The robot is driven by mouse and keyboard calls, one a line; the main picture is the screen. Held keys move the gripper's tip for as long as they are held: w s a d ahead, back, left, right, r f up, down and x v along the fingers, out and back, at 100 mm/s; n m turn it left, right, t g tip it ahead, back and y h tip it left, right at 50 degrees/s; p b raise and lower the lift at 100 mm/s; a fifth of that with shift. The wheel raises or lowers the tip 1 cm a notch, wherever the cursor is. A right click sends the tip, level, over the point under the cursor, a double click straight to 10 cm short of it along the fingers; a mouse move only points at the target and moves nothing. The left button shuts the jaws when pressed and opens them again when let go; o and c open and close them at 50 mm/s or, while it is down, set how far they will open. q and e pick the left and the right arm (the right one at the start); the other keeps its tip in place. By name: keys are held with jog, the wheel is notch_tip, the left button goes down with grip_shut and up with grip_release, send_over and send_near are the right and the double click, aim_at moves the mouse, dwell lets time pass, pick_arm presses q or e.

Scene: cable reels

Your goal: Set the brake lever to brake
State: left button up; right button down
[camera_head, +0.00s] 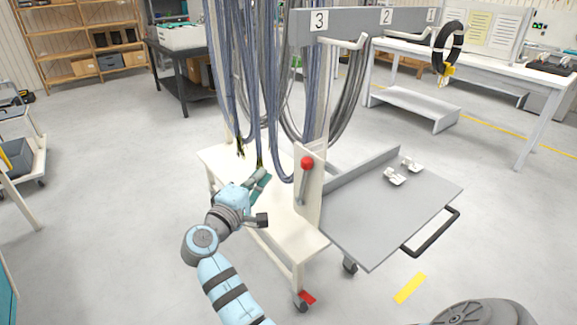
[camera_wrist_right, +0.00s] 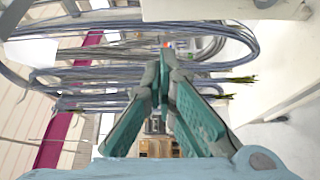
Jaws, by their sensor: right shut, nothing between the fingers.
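A lever with a round red knob (camera_head: 307,163) stands on the upright cream panel of the cable cart (camera_head: 308,200). Its knob is near the panel's top; the lever's shaft is short and its exact setting cannot be read. My right gripper (camera_head: 262,178) is left of the panel, above the cart's cream deck and close to the hanging cables. It is apart from the red knob. In the right wrist view its teal fingers (camera_wrist_right: 165,62) meet at the tips with nothing between them, and blue-grey cables lie beyond. The red knob cannot be made out there. My left gripper is out of view.
Blue and grey cable bundles (camera_head: 270,85) hang beside my right gripper from the numbered grey beam (camera_head: 350,24). A grey tray (camera_head: 385,215) with two small white parts extends right of the panel. A red piece (camera_head: 306,297) sits at a front caster.

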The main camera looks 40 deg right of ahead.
jog(key=shift+r, duration=0.5)
jog(key=shift+d, duration=0.1)
jog(key=d, duration=0.3)
jog(key=w+d+p, duration=0.1)
jog(key=d, duration=0.5)
jog(key=shift+w+d+p, duration=0.15)
jog(key=shift+p, duration=0.2)
jog(key=shift+s, duration=0.5)
jog(key=shift+w+f, duration=0.1)
jog(key=shift+w, duration=0.05)
